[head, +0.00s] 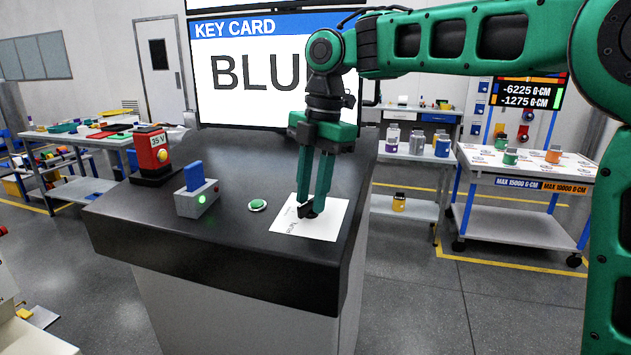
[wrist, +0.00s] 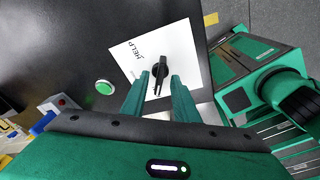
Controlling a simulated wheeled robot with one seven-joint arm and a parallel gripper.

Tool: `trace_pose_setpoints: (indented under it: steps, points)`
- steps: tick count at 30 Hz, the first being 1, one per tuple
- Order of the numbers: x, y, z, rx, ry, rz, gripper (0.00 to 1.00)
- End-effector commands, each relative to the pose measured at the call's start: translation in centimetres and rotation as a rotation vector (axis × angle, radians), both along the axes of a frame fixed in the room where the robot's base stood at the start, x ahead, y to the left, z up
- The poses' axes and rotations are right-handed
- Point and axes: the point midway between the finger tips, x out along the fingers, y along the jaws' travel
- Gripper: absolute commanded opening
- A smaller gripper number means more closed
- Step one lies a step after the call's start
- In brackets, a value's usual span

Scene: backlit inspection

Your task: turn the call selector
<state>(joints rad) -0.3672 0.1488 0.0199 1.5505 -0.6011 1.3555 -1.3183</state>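The call selector (wrist: 160,74) is a black knob with a narrow grip, on a white plate (wrist: 182,45) marked "HELP" in the wrist view. In the head view the knob (head: 307,211) sits on the plate (head: 326,222) at the console's right front, partly hidden by a finger. My gripper (head: 314,205) points down over it. In the wrist view my gripper (wrist: 160,82) has its green fingers apart, one on each side of the knob's grip, with gaps visible. I cannot tell how far down the fingertips reach.
On the dark console (head: 255,165) are a green button (head: 257,204), a grey box with a blue card (head: 193,177) and a red unit (head: 152,153) marked "35 V". A screen (head: 270,75) behind reads "KEY CARD" and "BLU", partly covered by my arm.

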Motion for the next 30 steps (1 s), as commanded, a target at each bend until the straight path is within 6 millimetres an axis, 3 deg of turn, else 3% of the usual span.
trace_pose_setpoints:
  steps: [30]
  points:
    - [0.2,-1.0,7.2,-0.001,0.001,0.0,0.27]
